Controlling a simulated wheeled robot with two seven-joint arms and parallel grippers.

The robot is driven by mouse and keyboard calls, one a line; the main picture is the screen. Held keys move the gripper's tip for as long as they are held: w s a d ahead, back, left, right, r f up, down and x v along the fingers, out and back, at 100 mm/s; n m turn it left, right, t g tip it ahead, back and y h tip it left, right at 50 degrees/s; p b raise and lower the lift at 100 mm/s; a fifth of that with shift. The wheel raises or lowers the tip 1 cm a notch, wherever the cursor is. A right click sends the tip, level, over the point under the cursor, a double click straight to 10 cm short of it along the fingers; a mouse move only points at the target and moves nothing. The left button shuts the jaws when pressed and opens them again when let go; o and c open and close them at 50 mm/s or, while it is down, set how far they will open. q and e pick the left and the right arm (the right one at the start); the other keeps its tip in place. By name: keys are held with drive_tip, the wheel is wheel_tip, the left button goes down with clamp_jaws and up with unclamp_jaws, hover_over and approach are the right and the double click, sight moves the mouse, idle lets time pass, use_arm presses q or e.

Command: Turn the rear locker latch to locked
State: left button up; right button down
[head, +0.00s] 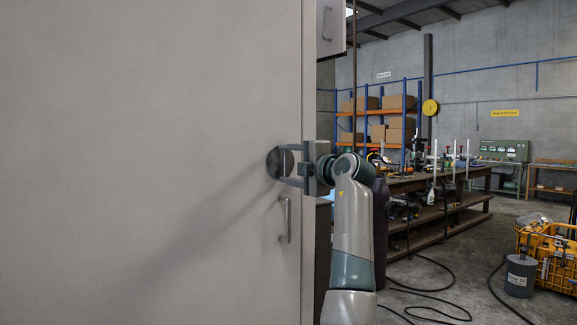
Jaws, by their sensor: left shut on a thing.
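The large pale grey locker door (150,120) fills the left half of the head view. A dark round latch (273,163) sits near the door's right edge. My left gripper (282,165) reaches it from the right, one finger above and one below, and is shut on it. The fingers partly cover the latch, so I cannot tell which way it is turned. A vertical bar handle (285,219) is on the door just below the gripper. My right gripper is not in view.
A workbench (430,184) with tools stands behind my arm at the right. Shelves with boxes (398,103) are at the back. A yellow crate (553,250) and a grey canister (520,275) stand on the floor at right. Black cables (435,300) lie on the floor.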

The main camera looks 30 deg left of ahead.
use_arm(q)
drive_tip(key=o, duration=1.1)
drive_tip(key=shift+c, duration=0.2)
drive_tip(key=shift+s+d+f, duration=0.1)
drive_tip(key=shift+s+d, duration=0.1)
drive_tip(key=shift+d, duration=0.4)
drive_tip(key=b+v, duration=0.3)
drive_tip(key=v, duration=1.3)
drive_tip(key=shift+b, duration=0.3)
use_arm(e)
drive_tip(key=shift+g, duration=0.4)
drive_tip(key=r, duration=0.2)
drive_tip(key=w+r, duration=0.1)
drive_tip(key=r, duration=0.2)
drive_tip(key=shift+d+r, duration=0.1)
